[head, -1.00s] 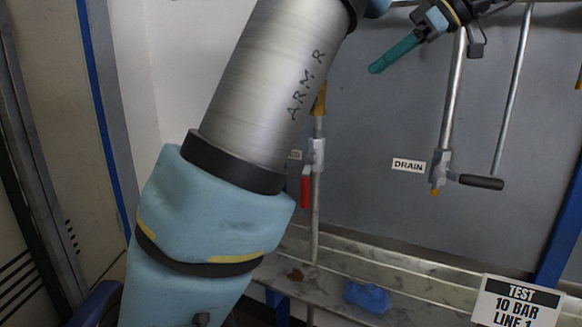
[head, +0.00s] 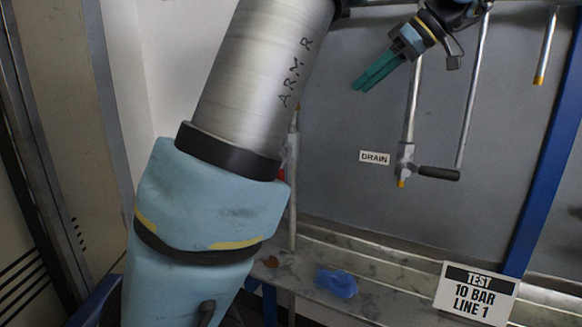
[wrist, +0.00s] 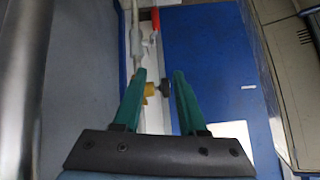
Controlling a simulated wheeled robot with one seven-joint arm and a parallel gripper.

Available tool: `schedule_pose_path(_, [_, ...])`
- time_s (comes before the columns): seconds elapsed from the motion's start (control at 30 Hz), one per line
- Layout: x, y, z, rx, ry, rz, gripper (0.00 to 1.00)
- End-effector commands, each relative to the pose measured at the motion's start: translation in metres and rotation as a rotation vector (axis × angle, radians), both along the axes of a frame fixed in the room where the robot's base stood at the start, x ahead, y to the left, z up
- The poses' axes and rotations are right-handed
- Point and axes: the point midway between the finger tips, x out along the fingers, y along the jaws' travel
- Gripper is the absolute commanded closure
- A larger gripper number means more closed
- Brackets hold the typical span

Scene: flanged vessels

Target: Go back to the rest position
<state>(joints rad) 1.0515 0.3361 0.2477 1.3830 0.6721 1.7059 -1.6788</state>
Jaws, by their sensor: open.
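My gripper (head: 363,84) hangs at the upper right of the head view, its teal fingers pointing down and left in front of the grey wall panel. In the wrist view my gripper (wrist: 159,73) shows two teal fingers apart, with nothing held between them. Beyond the fingers are a yellow fitting (wrist: 148,90) and a dark knob (wrist: 164,86); I cannot tell their distance. My arm, marked "ARM R", covers the left middle of the head view and hides part of the wall behind it.
A drain pipe with a valve (head: 404,160) and dark lever (head: 438,173) stands right of my arm, beside a DRAIN label (head: 375,157). Below are a metal ledge (head: 390,283), a blue cloth-like lump (head: 337,283) and a test sign (head: 475,292). A red handle (wrist: 155,19) shows in the wrist view.

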Motion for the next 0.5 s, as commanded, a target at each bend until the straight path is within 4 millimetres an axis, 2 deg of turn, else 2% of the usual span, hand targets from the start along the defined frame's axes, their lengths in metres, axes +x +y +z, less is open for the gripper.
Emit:
schedule_pose_path(0.27, [0.016, 0.048, -0.055, -0.045, 0.245, -0.166, 0.59])
schedule_pose_path(0.4, [0.015, 0.085, -0.098, -0.112, 0.405, -0.300, 0.59])
schedule_pose_path(0.5, [0.003, 0.119, -0.137, -0.197, 0.523, -0.433, 0.59])
